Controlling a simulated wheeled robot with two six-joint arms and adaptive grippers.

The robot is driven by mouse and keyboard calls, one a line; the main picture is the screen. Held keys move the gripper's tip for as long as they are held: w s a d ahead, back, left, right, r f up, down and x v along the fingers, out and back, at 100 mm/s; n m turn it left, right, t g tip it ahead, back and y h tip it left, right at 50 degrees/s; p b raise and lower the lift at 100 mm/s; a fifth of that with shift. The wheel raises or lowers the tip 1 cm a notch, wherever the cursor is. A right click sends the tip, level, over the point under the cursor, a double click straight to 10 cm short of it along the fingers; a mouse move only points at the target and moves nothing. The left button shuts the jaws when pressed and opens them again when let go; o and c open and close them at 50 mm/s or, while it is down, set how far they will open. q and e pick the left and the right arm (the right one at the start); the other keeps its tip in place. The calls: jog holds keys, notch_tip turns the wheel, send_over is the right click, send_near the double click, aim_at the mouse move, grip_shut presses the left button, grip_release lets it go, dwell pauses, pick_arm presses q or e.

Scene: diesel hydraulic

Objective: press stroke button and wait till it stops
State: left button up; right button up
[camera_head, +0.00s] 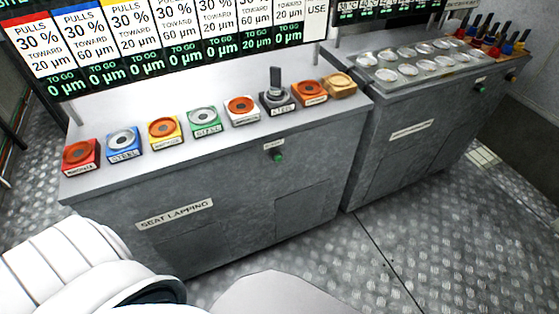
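A small green button (278,156) sits on the front face of the left grey cabinet (230,205), which is labelled SEAT LAPPING. A small white label (273,144) is just above the button, too small to read. Another green button (480,88) is on the front of the right grey cabinet (425,145). I cannot tell from the labels which one is the stroke button. Neither gripper shows. A white link of my own arm (75,265) fills the lower left, well apart from the green buttons.
A row of coloured blocks with round discs (163,130) lines the left cabinet top. A dark upright piece (275,80) stands on one block. A tray of round discs (420,62) and several coloured-handled tools (490,38) are on the right cabinet. The metal floor (450,220) in front is clear.

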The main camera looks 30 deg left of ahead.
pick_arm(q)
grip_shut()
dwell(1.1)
